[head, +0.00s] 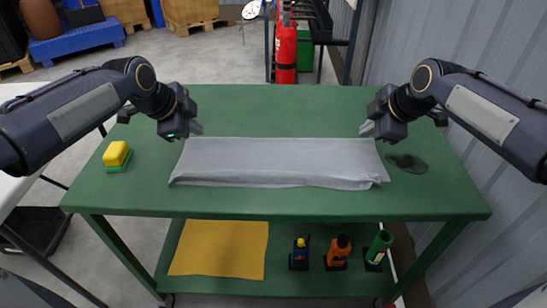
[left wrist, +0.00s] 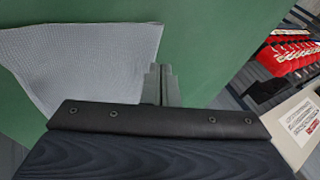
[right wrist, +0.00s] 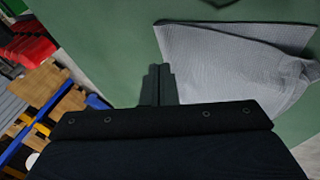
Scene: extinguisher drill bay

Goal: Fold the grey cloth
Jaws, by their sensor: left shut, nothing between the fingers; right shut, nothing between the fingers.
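The grey cloth (head: 270,163) lies on the green table as a wide, flat band, longer from left to right. Its near edge shows layers and is uneven at the right corner. My left gripper (head: 195,129) is shut and empty, just beyond the cloth's far left corner. In the left wrist view its fingers (left wrist: 161,85) are beside the cloth (left wrist: 85,55), with green table under them. My right gripper (head: 367,128) is shut and empty near the far right corner. In the right wrist view its fingers (right wrist: 157,84) are beside the cloth (right wrist: 235,60).
The green table (head: 280,110) is clear behind the cloth. A yellow and green sponge (head: 117,156) lies at the left, a dark flat patch (head: 407,163) at the right. The lower shelf holds a yellow cloth (head: 220,248) and several bottles (head: 337,252). A red extinguisher (head: 286,50) stands behind.

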